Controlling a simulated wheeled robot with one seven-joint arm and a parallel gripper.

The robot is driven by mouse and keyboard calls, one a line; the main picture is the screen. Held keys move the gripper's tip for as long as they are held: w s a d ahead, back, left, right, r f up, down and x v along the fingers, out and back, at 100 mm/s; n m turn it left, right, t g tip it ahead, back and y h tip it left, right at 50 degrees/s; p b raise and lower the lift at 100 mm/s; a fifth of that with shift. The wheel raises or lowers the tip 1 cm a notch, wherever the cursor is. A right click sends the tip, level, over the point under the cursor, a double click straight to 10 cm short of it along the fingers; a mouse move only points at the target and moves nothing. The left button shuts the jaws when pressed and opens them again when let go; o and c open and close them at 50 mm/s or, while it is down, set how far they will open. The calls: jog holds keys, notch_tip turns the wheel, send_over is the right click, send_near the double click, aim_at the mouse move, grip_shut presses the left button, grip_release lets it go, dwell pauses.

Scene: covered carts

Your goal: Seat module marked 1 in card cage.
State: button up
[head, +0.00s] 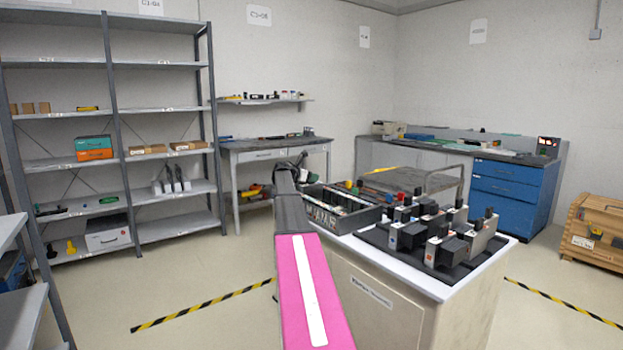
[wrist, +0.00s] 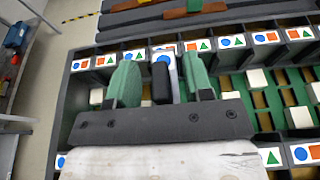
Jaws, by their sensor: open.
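The card cage (head: 318,216) is a dark open box on the white-topped cart. In the wrist view the cage (wrist: 85,78) shows slots with labels of blue circles, orange squares and green triangles. My gripper (wrist: 160,82) has green fingers, open and pointing into the cage. Between them is a narrow module with a black handle (wrist: 161,84) and a pale top; the fingers look apart from it. I cannot read a number on it, and its lower part is hidden. Several grey modules with black handles (head: 411,236) stand in a black tray (head: 378,240) right of the cage.
A handle frame (head: 440,170) rises behind the tray. Shelving (head: 113,110) stands at the left, and a workbench (head: 275,146) at the back. A blue drawer cabinet (head: 512,190) and a wooden crate (head: 592,228) stand at the right. Floor around the cart is clear.

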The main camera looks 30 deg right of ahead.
jog(key=v, duration=1)
jog(key=shift+a+r, duration=0.15)
jog(key=shift+a, duration=0.2)
jog(key=s+a+f+m+y, duration=0.4)
jog(key=s+a+f, duration=0.5)
jog(key=a+f, duration=0.4)
jog(key=s+a+f+m+y, duration=0.45)
jog(key=s+a+f, duration=0.45)
jog(key=a+f, duration=0.45)
jog(key=s+a+f+m+y, duration=0.2)
jog(key=s+a+f+m, duration=0.1)
jog(key=s+a, duration=0.3)
jog(key=s+a+f+m+y, duration=0.2)
jog(key=s+a+f+m, duration=0.2)
jog(key=s, duration=0.5)
jog(key=s+a+f+m+g+y, duration=0.1)
jog(key=s+a+f+m+y, duration=0.1)
jog(key=s+a+f, duration=0.5)
jog(key=shift+s+a+m, duration=0.5)
jog(key=shift+a+m, duration=0.05)
jog(key=shift+m, duration=0.1)
